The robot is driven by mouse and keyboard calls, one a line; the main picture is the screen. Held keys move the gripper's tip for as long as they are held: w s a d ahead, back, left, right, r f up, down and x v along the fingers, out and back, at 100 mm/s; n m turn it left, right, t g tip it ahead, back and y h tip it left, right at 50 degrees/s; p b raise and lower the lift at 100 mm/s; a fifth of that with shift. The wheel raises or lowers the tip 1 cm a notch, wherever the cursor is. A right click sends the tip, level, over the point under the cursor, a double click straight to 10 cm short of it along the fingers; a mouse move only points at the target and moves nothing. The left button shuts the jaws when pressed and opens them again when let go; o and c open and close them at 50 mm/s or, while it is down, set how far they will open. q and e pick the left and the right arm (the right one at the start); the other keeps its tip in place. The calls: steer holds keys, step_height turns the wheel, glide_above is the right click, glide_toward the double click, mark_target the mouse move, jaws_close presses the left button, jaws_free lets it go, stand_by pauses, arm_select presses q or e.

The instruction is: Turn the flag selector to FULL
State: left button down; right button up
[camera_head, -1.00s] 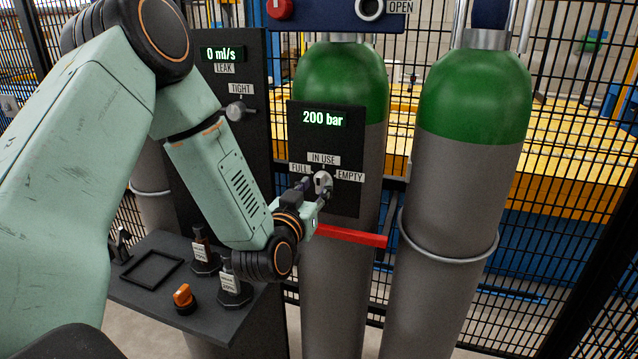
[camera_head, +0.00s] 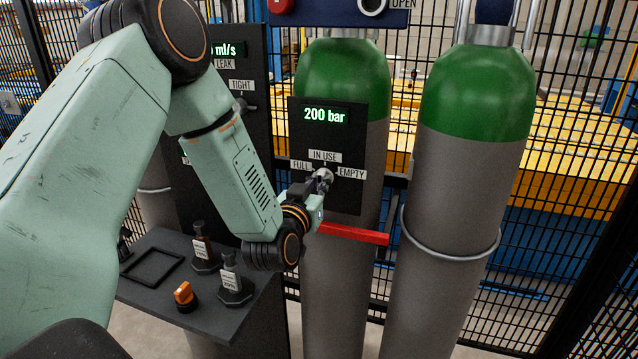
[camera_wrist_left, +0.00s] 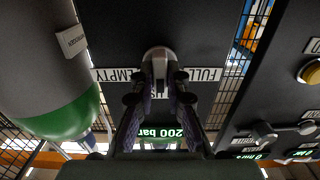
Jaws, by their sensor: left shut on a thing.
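The flag selector is a small grey knob (camera_head: 327,173) on a dark panel (camera_head: 344,201) below a green "200 bar" readout. The labels FULL (camera_head: 301,166), IN USE (camera_head: 325,156) and EMPTY (camera_head: 352,173) surround it. My left gripper (camera_head: 320,182) reaches it from the lower left and is shut on it. In the left wrist view the two fingers (camera_wrist_left: 160,88) close around the knob (camera_wrist_left: 158,58), with EMPTY (camera_wrist_left: 118,75) at left and FULL (camera_wrist_left: 198,74) at right. The fingers partly hide the knob, so its exact pointing direction is unclear. My right gripper is not in view.
A red bar (camera_head: 353,234) sticks out just below the panel. Green-topped grey cylinders (camera_head: 466,180) stand behind and to the right. A mesh fence stands behind.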

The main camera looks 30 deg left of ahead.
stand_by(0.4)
arm_select(q)
steer(key=n+b, duration=0.4)
steer(key=n, duration=0.2)
steer(key=shift+a, duration=0.15)
steer(key=n+b, duration=0.2)
steer(key=n, duration=0.2)
steer(key=shift+n+b, duration=0.3)
steer(key=shift+a+n+b, duration=0.1)
steer(key=shift+n+b, duration=0.5)
steer(key=shift+n, duration=0.4)
steer(key=c, duration=1.3)
jaws_free()
steer(key=shift+f, duration=0.1)
steer(key=shift+c, duration=0.2)
steer(key=shift+s, duration=0.15)
steer(key=v, duration=0.7)
steer(key=shift+s, duration=0.15)
